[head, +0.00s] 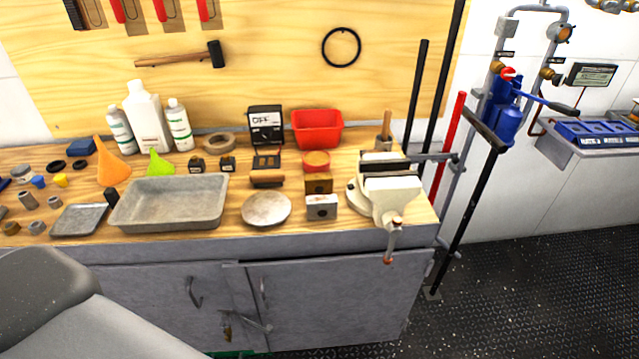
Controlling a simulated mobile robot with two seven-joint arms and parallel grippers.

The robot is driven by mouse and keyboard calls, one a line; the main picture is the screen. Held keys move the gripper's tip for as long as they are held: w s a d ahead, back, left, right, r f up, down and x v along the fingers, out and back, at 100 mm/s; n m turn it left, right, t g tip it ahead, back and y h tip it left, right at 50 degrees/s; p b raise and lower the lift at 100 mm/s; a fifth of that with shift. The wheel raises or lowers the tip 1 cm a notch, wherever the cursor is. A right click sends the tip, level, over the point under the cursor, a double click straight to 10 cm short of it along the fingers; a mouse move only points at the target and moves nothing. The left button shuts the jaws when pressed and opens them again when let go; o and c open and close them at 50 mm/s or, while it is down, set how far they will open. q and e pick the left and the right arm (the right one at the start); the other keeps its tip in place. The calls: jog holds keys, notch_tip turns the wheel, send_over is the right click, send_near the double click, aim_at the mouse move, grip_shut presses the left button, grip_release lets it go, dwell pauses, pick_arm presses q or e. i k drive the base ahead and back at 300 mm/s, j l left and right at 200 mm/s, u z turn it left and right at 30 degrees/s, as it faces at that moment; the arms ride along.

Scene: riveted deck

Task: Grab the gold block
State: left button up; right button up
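A small gold-brown block (318,184) sits on the wooden workbench top, right of the middle in the head view. A silver-grey block (321,208) of similar size stands right in front of it and hides part of its lower front. A small orange-red round dish (316,158) is just behind the gold block. The cream bench vise (388,190) stands to its right. Neither of my grippers can be made out in the head view. A large grey part, probably mine, fills the lower left corner, well away from the block.
A round pale plate (266,210) and grey metal tray (170,226) lie to the left. A red bin (317,129) and a meter (265,126) stand behind. Bottles and funnels fill the back left. The bench's front edge (250,243) is mostly clear. Poles stand at the right.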

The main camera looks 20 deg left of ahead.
aim_at(321, 182)
jog(key=i+l, duration=1.1)
jog(key=i+u, duration=0.1)
jog(key=u, duration=1.15)
